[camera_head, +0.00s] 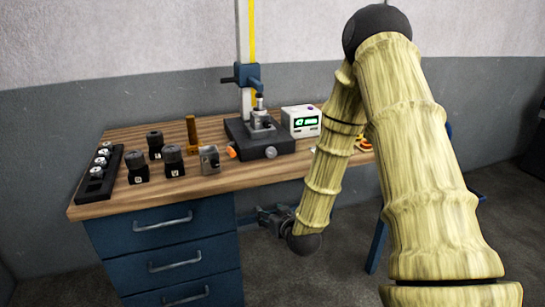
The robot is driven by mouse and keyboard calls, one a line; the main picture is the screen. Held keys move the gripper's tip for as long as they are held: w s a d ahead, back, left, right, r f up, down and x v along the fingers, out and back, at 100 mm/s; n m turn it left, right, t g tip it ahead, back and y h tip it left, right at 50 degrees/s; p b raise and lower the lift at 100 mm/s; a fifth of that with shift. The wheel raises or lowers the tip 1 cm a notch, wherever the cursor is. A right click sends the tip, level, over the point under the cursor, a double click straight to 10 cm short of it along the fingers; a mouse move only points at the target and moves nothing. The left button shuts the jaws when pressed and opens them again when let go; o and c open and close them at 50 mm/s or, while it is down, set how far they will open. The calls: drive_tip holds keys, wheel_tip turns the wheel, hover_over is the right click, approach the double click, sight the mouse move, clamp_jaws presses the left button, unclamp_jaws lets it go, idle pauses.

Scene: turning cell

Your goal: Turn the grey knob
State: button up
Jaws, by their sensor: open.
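The grey knob (271,152) is a small round light-grey knob on the front of the dark base (262,136) of a measuring stand on the wooden bench. An orange knob (231,152) sits to its left, at the base's front left corner. My gripper (265,216) is below and in front of the bench top's front edge, under the grey knob in the picture and clear of it. It is small and dark here; it is open, and I see nothing held in it. Nothing covers the grey knob.
The bench top (130,203) carries a black rack (99,175) of small parts, several dark tool holders, a brass cylinder (192,129), a metal block (210,160) and a white display box (300,120). Blue drawers (165,246) stand below at left. My arm hides the bench's right part.

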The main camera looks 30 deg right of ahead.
sight(272, 153)
drive_tip(key=w+d+r+m+t+h, duration=0.1)
drive_tip(key=w+d+r+t, duration=0.1)
drive_tip(key=d+r, duration=0.35)
drive_tip(key=w+d+r+t+h, duration=0.1)
drive_tip(key=w+d+r+t, duration=0.1)
drive_tip(key=r, duration=0.6)
drive_tip(key=x, duration=1)
drive_tip(key=shift+d+f+p, duration=0.2)
drive_tip(key=shift+f+p, duration=0.1)
drive_tip(key=c, duration=1)
drive_tip(key=shift+a+n+b, duration=0.1)
drive_tip(key=shift+n+b, duration=0.25)
drive_tip(key=shift+n, duration=1.75)
drive_tip(key=o, duration=1)
